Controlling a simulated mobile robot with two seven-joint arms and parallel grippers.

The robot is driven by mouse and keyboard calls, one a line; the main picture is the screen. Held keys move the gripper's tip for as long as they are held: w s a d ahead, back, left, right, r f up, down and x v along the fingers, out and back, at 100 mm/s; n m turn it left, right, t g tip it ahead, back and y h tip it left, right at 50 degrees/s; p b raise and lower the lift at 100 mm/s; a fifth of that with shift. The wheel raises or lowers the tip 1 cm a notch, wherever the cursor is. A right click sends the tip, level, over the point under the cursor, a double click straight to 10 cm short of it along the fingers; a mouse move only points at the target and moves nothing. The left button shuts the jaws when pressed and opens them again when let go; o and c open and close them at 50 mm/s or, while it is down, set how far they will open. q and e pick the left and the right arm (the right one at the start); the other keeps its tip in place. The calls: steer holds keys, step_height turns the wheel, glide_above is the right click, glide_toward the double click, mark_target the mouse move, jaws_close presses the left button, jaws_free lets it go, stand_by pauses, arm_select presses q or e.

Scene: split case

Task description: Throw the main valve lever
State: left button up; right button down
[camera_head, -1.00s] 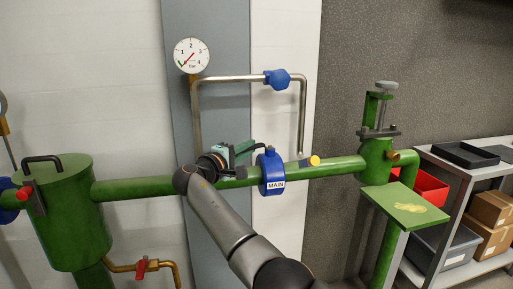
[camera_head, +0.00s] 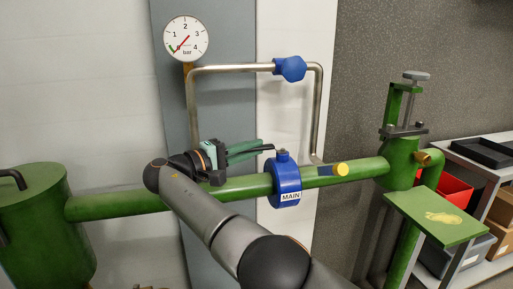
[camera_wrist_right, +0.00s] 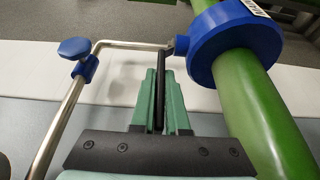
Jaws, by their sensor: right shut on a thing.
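The main valve (camera_head: 286,183) is a blue ring-shaped body labelled MAIN on the green horizontal pipe; it also shows in the right wrist view (camera_wrist_right: 232,38). A short stem stands on its top. A thin dark lever (camera_head: 262,148) reaches left from near this stem, roughly along the pipe. My right gripper (camera_head: 246,150), with teal fingers, comes from the left above the pipe and is shut on this lever. In the right wrist view the dark bar (camera_wrist_right: 160,85) lies between the teal fingers, which hide part of it. My left gripper is not in view.
A grey bypass pipe (camera_head: 230,69) with a blue knob (camera_head: 291,69) arches above the valve. A pressure gauge (camera_head: 186,38) hangs upper left. A green tank (camera_head: 40,225) is left; a green stand (camera_head: 436,216) and shelves are right.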

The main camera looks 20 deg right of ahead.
steer(key=shift+r, duration=0.1)
steer(key=c, duration=0.9)
jaws_free()
